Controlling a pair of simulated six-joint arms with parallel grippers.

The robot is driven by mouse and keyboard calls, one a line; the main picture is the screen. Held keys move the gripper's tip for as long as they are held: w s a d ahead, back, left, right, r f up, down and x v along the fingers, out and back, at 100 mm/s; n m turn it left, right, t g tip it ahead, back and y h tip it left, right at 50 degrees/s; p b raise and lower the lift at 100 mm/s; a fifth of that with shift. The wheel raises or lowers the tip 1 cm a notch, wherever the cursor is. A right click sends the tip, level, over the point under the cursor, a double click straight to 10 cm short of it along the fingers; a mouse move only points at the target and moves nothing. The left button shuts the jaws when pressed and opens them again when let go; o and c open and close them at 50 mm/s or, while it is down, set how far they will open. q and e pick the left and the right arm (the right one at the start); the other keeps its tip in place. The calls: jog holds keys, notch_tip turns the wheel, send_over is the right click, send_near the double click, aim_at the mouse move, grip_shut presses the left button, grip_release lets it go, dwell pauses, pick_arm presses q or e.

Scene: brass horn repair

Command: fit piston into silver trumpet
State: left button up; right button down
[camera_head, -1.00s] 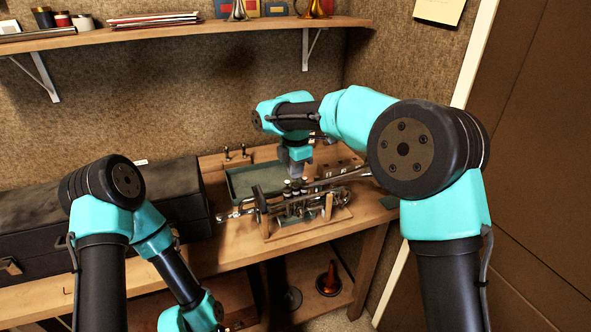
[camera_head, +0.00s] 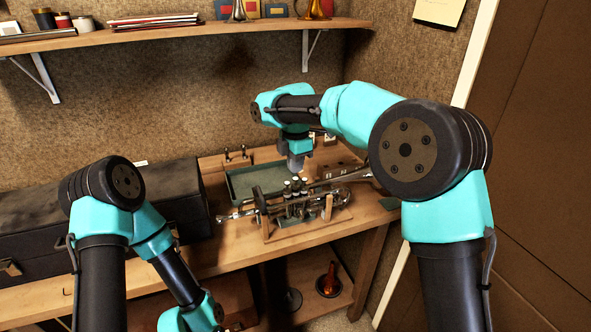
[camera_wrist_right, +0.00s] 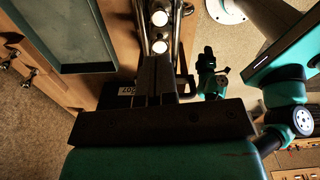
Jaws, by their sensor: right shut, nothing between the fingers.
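The silver trumpet (camera_head: 330,199) lies on its side in a wooden stand on the bench, bell toward the right. Several valve tops (camera_head: 294,186) stand upright in its middle; two of them show as pale round caps (camera_wrist_right: 160,47) in the right wrist view. I cannot make out a separate loose piston. My right gripper (camera_head: 296,167) is above and just behind the valve tops, pointing down. Its fingers (camera_wrist_right: 157,62) are shut together with nothing between them, apart from the caps. My left arm hangs low at the left, and its gripper is not in view.
A green tray (camera_head: 232,190) lies behind the trumpet, seemingly empty. A dark case (camera_head: 110,215) fills the bench's left side. A small wooden rack (camera_head: 238,158) stands at the back. A shelf (camera_head: 180,33) runs along the wall above. Brass parts (camera_head: 328,280) stand underneath the bench.

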jog(key=shift+r, duration=0.1)
notch_tip(320, 180, up, 17)
jog(key=shift+r, duration=0.15)
dwell(0.8)
